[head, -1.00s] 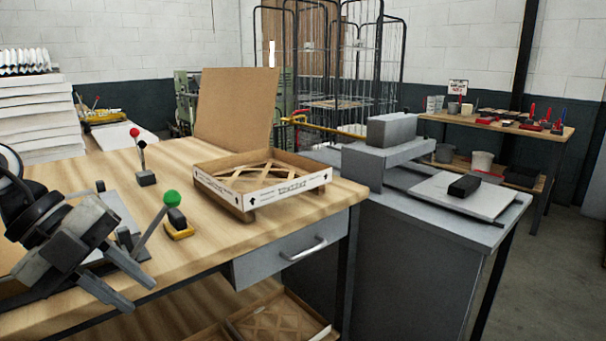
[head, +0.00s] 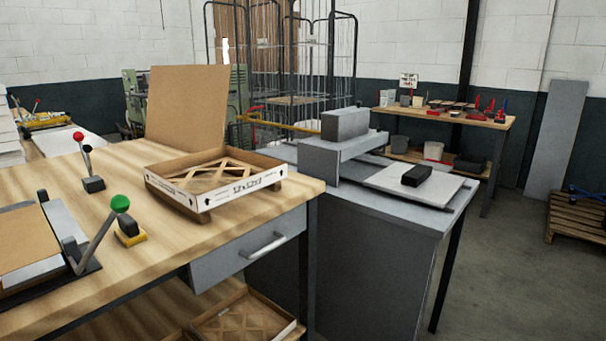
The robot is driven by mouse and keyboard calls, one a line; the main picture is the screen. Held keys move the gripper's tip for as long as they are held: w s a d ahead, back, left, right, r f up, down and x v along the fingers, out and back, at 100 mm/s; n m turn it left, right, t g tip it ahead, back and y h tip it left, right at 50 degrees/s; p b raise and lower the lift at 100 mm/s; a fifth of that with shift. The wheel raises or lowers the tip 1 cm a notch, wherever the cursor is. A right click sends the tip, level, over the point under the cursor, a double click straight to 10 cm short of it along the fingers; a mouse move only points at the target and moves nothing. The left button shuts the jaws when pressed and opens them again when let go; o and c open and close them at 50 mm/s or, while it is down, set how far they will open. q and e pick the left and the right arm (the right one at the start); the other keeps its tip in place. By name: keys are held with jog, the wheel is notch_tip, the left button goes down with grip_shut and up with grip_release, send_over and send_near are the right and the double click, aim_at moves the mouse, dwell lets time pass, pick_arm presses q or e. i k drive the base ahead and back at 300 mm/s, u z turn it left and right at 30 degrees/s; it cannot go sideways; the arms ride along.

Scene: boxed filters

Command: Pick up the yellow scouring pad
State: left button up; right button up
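I cannot make out a yellow scouring pad for sure in the head view. Several small items lie on the far wooden table (head: 497,124) at the back right, too small to tell apart; some are red, black or grey. A small black block with a yellow base (head: 131,238) stands on the near workbench beside the green-knobbed lever (head: 98,238); I cannot tell exactly what it is. Neither of my grippers is in view.
The wooden workbench (head: 255,207) holds an open cardboard box (head: 232,197) with a filter. A grey bench (head: 400,226) with a machine (head: 335,158) stands right of it. A pallet (head: 575,220) lies at the far right. Floor between is clear.

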aim_at(129, 233)
jog(key=u, duration=0.2)
jog(key=k, duration=0.15)
jog(key=u, duration=1.5)
jog(key=i, duration=0.65)
jog(key=z, duration=0.3)
